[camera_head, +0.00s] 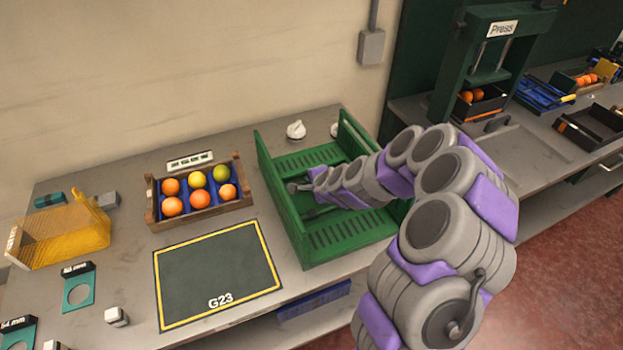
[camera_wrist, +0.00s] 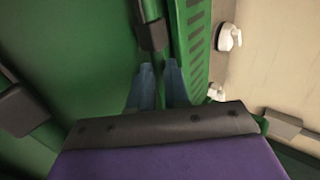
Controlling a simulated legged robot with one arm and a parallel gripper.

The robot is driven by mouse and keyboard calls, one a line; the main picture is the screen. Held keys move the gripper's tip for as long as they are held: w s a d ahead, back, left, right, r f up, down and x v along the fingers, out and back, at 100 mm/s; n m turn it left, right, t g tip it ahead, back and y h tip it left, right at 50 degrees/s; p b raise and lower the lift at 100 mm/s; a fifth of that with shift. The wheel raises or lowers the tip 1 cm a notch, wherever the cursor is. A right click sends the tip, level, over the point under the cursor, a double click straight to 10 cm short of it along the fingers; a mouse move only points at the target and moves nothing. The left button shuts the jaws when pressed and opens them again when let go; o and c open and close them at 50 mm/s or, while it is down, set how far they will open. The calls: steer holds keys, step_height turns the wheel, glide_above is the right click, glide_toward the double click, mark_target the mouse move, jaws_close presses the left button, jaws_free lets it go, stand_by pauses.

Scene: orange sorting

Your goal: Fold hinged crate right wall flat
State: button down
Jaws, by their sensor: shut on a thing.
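The green hinged crate (camera_head: 283,218) stands on the grey table, with slotted panels and its left wall upright. A right wall (camera_head: 352,132) also shows upright at the back, its lower part hidden behind my arm. My gripper (camera_head: 292,187) reaches from the right into the crate, low down near the left side in this view. In the wrist view, the blue-grey fingers (camera_wrist: 160,78) are close together around a narrow green part of the crate, below a dark block (camera_wrist: 151,33). Which wall that part belongs to is hard to tell.
A wooden tray of oranges (camera_head: 152,216) and a dark G23 mat (camera_head: 215,272) lie left of the crate. A yellow bin (camera_head: 65,238) is further left. White knobs (camera_head: 296,130) stand behind the crate. A green press (camera_head: 483,60) stands at the right.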

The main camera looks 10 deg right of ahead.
steer(key=shift+f, duration=0.15)
steer(key=c, duration=1.1)
jaws_free()
steer(key=shift+s, duration=0.1)
steer(key=p+v, duration=0.1)
steer(key=v, duration=1.1)
steer(key=shift+d+p, duration=0.1)
steer(key=shift+p, duration=0.2)
steer(key=shift+b+v, duration=2.3)
steer(key=shift+v, duration=0.35)
